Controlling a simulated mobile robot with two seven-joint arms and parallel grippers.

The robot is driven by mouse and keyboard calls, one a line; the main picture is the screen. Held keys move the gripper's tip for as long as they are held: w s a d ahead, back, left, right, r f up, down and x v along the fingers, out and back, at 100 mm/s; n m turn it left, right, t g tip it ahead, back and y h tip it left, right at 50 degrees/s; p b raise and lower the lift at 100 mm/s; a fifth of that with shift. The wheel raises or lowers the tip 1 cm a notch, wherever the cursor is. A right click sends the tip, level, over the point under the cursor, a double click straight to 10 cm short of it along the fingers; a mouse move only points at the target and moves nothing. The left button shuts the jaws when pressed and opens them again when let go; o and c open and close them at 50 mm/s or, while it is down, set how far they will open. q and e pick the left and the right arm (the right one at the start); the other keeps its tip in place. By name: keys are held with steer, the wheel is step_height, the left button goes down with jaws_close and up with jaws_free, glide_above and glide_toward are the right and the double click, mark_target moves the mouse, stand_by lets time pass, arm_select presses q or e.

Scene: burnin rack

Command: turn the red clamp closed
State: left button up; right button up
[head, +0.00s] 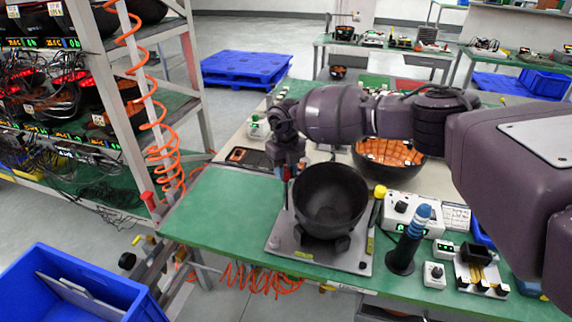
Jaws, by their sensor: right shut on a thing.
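A black bowl-shaped shell (330,200) sits on a grey fixture plate (282,243) on the green bench. My right gripper (287,174) reaches down at the shell's left rim, shut on the red clamp (286,192) there. My fingers hide most of that clamp; only a little of it shows, so its exact turn angle cannot be told. A clamp with a yellow knob (380,191) stands at the right side of the shell. My left gripper is not in view.
Right of the fixture stand a white control box (400,209), a black-and-blue handheld tool (408,240) and small white boxes. A bowl with orange lining (389,153) lies behind. A shelf rack and orange coiled hose (160,150) are at left. The bench's left end is clear.

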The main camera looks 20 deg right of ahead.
mark_target(286, 171)
steer(key=m+p, duration=0.2)
steer(key=m, duration=0.3)
steer(key=shift+r+m+p, duration=0.1)
steer(key=shift+m+p, duration=0.2)
steer(key=shift+p, duration=0.05)
steer(key=shift+m+p, duration=0.65)
steer(key=shift+m, duration=0.75)
steer(key=o, duration=0.9)
steer(key=shift+o, duration=0.2)
step_height(286, 171, up, 11)
steer(key=b, duration=0.1)
steer(key=shift+f, duration=0.2)
